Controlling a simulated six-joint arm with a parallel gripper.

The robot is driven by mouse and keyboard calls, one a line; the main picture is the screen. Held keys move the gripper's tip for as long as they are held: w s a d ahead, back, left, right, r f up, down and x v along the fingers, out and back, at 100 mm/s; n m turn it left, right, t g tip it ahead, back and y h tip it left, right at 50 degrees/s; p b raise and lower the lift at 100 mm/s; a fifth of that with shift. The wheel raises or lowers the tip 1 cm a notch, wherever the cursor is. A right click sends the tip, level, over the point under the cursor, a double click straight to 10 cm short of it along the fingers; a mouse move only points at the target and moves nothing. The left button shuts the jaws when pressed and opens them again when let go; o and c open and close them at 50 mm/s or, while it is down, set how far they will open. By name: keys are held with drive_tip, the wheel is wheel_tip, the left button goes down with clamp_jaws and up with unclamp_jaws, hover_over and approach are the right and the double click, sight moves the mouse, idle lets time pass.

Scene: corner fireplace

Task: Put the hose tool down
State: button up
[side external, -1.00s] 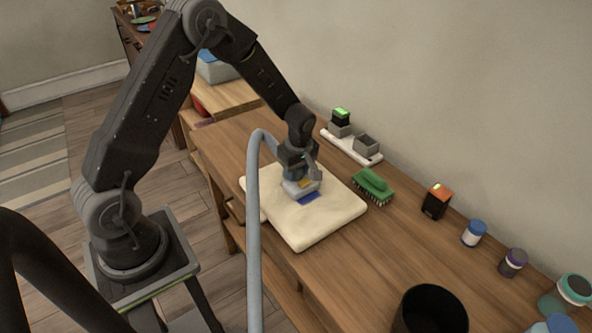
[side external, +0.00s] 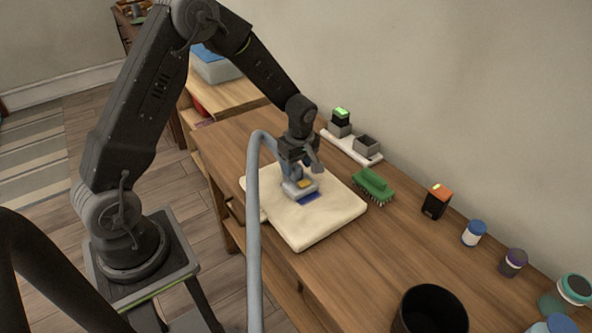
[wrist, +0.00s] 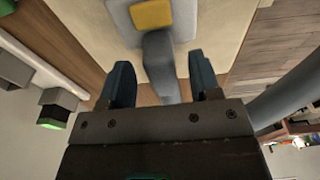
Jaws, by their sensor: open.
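The hose tool (side external: 298,188) rests on a cream folded cloth (side external: 318,222) on the wooden bench. Its grey head has a yellow patch and a blue strip beside it. A grey-blue hose (side external: 253,220) arches up from behind the tool and hangs down in front of the bench. My gripper (side external: 303,167) is right above the tool. In the wrist view my gripper (wrist: 160,85) has its two dark blue fingers apart, with the tool's grey neck (wrist: 159,58) between and beyond them and gaps at both sides. The tool's yellow patch (wrist: 152,14) shows at the top.
A green brush (side external: 373,185) lies right of the cloth. A white charger strip (side external: 352,147) is along the wall. An orange-topped black battery (side external: 437,201), several jars and a black bin (side external: 431,311) stand to the right. Bare bench (side external: 400,240) lies between.

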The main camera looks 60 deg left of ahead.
drive_tip(key=s+d+r+m+t, duration=0.1)
drive_tip(key=s+d+r+m, duration=0.15)
drive_tip(key=r, duration=0.45)
drive_tip(key=s+d+r+m+t, duration=0.1)
drive_tip(key=s+d+r+m, duration=0.15)
drive_tip(key=r, duration=0.45)
drive_tip(key=s+d+r+m+t, duration=0.1)
drive_tip(key=s+d+r+m, duration=0.2)
drive_tip(key=r, duration=0.4)
drive_tip(key=s+d+r+m+t, duration=0.1)
drive_tip(key=s+d+m, duration=0.1)
drive_tip(key=s+m, duration=0.3)
drive_tip(key=s+d+r+m+t+h, duration=0.1)
drive_tip(key=s+r+m, duration=0.1)
drive_tip(key=s+m, duration=0.3)
drive_tip(key=s, duration=0.4)
drive_tip(key=shift+d+r+t, duration=0.2)
drive_tip(key=shift+d+t, duration=0.1)
drive_tip(key=shift+d, duration=0.1)
drive_tip(key=shift+s, duration=0.1)
drive_tip(key=shift+c, duration=0.4)
clamp_jaws()
